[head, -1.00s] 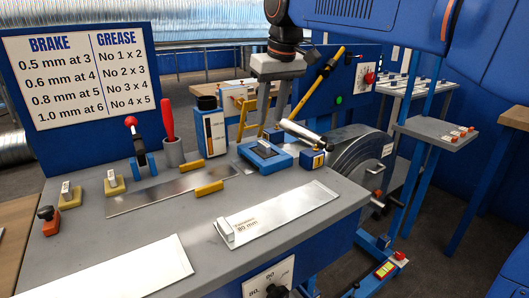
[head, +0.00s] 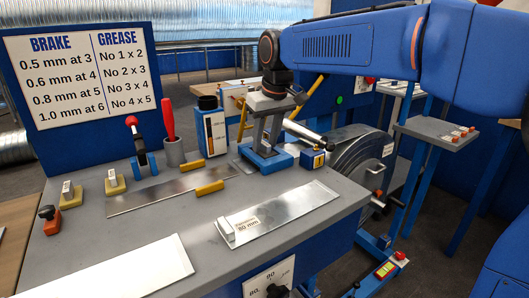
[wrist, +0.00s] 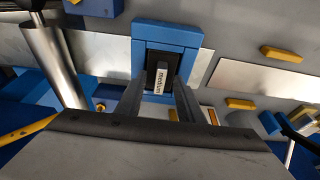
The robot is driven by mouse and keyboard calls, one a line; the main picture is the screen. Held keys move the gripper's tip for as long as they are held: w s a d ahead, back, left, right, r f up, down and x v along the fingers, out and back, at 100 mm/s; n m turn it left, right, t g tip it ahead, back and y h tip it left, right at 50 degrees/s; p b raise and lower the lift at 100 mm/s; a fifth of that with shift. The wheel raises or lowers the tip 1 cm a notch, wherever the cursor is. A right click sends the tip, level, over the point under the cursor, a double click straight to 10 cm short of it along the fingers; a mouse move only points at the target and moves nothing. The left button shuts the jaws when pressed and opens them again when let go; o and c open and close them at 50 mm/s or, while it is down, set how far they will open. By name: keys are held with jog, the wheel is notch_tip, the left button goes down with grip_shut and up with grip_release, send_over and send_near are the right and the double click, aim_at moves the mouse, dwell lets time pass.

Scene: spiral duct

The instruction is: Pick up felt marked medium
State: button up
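The felt marked medium (wrist: 161,72) is a small dark block with a white label reading "medium". It sits in the dark recess of a blue holder (wrist: 167,29), which stands on the grey bench in the head view (head: 280,163). My gripper (head: 265,148) points down over the holder. In the wrist view my gripper (wrist: 161,90) is open, with one finger on each side of the felt's near part. I cannot tell whether the fingertips touch it. In the head view the fingers hide most of the felt.
A small blue block with a yellow label (head: 312,158) and a metal tube (head: 305,133) are close on the right. A blue-and-white box (head: 211,131) and a cup with a red tool (head: 174,153) stand left. Metal sheets lie in front (head: 290,210).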

grip_shut()
jog(key=shift+r, duration=0.15)
